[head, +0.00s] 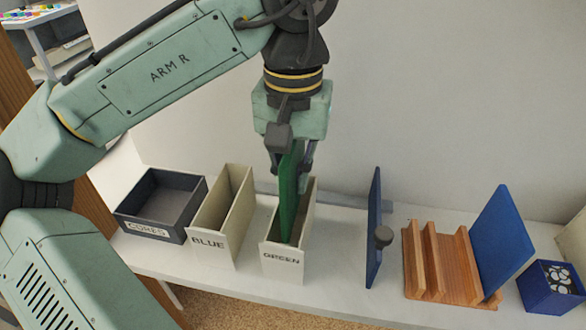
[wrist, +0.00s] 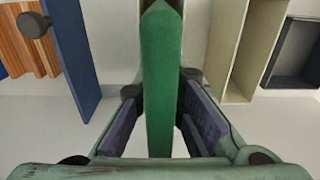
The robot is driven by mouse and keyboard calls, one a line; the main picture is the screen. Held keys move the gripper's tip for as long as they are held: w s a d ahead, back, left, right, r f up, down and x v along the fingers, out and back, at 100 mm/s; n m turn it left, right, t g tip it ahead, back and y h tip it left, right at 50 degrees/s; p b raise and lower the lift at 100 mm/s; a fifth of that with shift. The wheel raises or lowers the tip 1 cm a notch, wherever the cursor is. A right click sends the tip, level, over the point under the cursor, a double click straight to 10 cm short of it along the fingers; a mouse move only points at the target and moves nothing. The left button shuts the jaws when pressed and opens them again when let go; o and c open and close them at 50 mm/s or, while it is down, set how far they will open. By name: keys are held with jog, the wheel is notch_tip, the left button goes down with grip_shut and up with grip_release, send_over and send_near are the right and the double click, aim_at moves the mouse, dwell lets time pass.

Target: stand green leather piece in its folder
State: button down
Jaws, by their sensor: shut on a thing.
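The green leather piece (head: 288,195) is a flat upright slab, and it also shows in the wrist view (wrist: 158,85). My gripper (head: 292,165) is shut on its upper part, with a finger on each face (wrist: 160,125). The folder marked GREEN (head: 284,266) is a tall cream open-topped box on the white table. The lower part of the piece is inside the folder's opening, behind the front wall. Whether its bottom edge touches the folder floor is hidden.
Left of it stand the BLUE folder (head: 208,245) and a dark CORES tray (head: 150,230). To the right are an upright blue panel with a knob (head: 374,225), a slotted wooden rack (head: 440,270) with a blue board (head: 505,240), and a small blue box (head: 545,300).

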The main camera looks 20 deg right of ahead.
jog(key=shift+f+b, duration=0.65)
jog(key=shift+f, duration=0.75)
jog(key=c, duration=1.6)
grip_release()
jog(key=shift+r, duration=0.1)
notch_tip(320, 180, up, 12)
jog(key=shift+f, duration=0.1)
